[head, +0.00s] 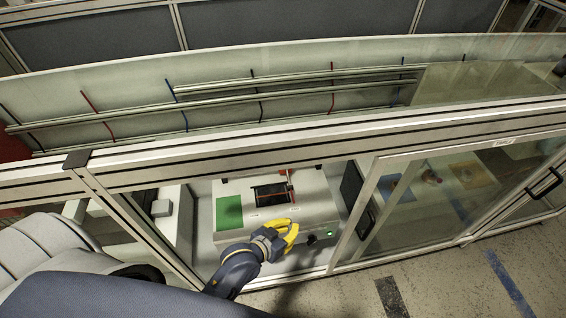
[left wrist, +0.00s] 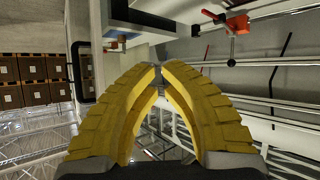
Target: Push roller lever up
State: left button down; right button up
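My left gripper (head: 291,233) has yellow fingers and is over the front of a pale machine housing (head: 312,198) inside the framed enclosure. In the left wrist view its fingers (left wrist: 160,66) arch together, their tips meeting or nearly so, with nothing between them. A red lever-like part (left wrist: 237,25) on a thin dark rod shows beyond the fingertips, up and to the right, apart from them. I cannot tell for sure whether it is the roller lever. In the head view a small reddish upright part (head: 290,188) stands beside the housing's dark opening (head: 268,194). My right gripper is not in view.
An aluminium frame beam (head: 330,133) crosses above the opening. A glass sliding door (head: 440,190) with a black handle (head: 545,184) is at the right. A green pad (head: 229,212) is left of the opening. A lit green button (head: 330,234) is right of my gripper.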

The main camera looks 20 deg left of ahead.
pick_arm(q)
jog(key=w+d+r+n+t, duration=0.25)
jog(key=w+n+t, duration=0.25)
jog(key=w+n, duration=0.5)
jog(key=w+a+f+n+y, duration=0.25)
jog(key=a+n+y, duration=0.25)
jog(key=n, duration=0.3)
jog(key=w+a+f+n+y, duration=0.2)
jog(key=a+f+n+y, duration=0.1)
jog(key=a+n+y, duration=0.3)
jog(key=w+a+n, duration=0.1)
jog(key=w+a, duration=0.3)
jog(key=w, duration=0.8)
jog(key=shift+w+a+h, duration=0.2)
jog(key=shift+w+h, duration=0.1)
jog(key=shift+h, duration=0.1)
jog(key=shift+w+a+r, duration=0.2)
jog(key=shift+w+a, duration=0.3)
jog(key=shift+w, duration=0.25)
